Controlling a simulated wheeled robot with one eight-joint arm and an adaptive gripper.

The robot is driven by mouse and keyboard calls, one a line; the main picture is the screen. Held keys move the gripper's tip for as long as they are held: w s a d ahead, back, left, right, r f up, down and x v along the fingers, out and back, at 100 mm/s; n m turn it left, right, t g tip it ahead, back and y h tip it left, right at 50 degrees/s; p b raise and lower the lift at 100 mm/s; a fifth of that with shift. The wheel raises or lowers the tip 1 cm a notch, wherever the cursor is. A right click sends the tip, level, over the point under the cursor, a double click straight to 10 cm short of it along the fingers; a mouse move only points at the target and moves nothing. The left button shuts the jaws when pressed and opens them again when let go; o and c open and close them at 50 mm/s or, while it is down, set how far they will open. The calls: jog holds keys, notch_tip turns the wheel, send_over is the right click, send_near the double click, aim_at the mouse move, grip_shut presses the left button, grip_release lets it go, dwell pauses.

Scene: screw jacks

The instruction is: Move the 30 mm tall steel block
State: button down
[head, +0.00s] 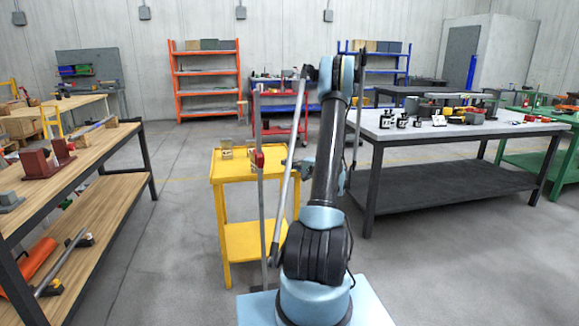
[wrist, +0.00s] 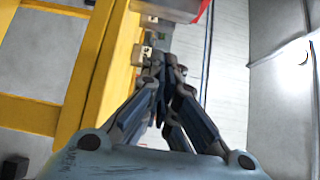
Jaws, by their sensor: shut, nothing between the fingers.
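My gripper (head: 287,168) is at the right side of the yellow cart (head: 228,245) in the head view, around the height of its top. In the wrist view my gripper (wrist: 160,78) has its dark fingers together, with nothing between them. A small pale block with a dark mark (wrist: 138,54) shows at the cart's edge, close to the fingertips in the picture; I cannot tell whether they touch. In the head view small pale blocks (head: 226,150) stand on the cart top. I cannot tell which block is the 30 mm steel one.
A grey-topped table (head: 466,130) on the right holds several black labelled jacks (head: 386,120) and other parts. A wooden bench (head: 100,150) stands on the left, with a dark red fixture (head: 60,152). A red piece (head: 258,158) shows at the cart. Floor between is clear.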

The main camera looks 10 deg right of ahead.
jog(key=x, duration=0.6)
jog(key=shift+w+a+f, duration=0.1)
jog(key=shift+a, duration=2.05)
